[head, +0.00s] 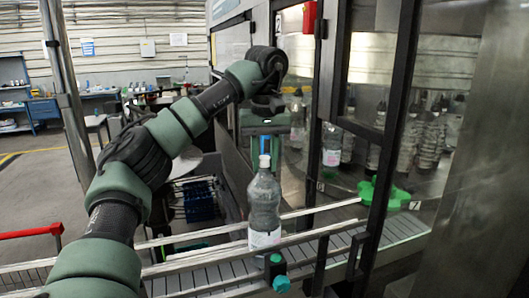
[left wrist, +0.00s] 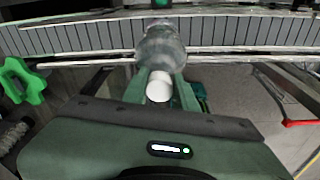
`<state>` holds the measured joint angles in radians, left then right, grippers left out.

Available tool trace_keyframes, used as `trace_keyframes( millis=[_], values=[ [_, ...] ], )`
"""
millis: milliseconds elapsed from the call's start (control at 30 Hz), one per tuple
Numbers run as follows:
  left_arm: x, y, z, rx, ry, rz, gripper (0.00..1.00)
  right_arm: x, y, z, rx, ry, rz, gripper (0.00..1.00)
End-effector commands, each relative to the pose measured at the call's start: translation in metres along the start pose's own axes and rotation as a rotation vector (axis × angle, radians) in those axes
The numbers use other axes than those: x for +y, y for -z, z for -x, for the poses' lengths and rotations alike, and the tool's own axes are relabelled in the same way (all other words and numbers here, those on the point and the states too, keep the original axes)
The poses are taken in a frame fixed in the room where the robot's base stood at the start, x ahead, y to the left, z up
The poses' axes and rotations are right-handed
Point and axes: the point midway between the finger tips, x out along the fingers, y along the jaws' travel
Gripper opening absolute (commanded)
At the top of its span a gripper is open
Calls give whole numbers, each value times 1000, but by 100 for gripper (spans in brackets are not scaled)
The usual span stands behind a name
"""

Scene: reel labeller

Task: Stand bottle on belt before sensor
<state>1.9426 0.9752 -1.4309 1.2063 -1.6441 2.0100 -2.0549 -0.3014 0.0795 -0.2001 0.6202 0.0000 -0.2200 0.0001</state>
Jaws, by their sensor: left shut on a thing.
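The clear bottle (head: 264,208) is upright, with a pale label low on its side, over the belt (head: 205,280) at the guide rails. I cannot tell whether its base touches the belt. My left gripper (head: 265,147) points down from above and is shut on the bottle near its neck. In the left wrist view the white cap (left wrist: 159,86) sits between the two green fingers, with the bottle body (left wrist: 161,48) beyond. A small black sensor with a teal knob (head: 277,272) stands at the belt's near side, close to the bottle's base. My right gripper is out of view.
Metal guide rails (head: 205,257) run along the belt. A green star wheel (head: 384,194) and a dark door frame (head: 391,130) stand to the right. More bottles (head: 332,147) are behind the glass. A red rail (head: 30,232) is at far left.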

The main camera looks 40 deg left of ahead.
Motion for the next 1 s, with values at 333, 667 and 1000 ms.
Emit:
trace_keyframes(
  millis=[333, 667, 1000],
  values=[
    [0, -3, -28, 3, -4, 0, 0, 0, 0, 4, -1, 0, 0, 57],
    [0, -4, -36, 0, 0, 0, 39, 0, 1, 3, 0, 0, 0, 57],
    [0, -4, -35, 0, 0, 0, 50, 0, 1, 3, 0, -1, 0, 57]
  ],
)
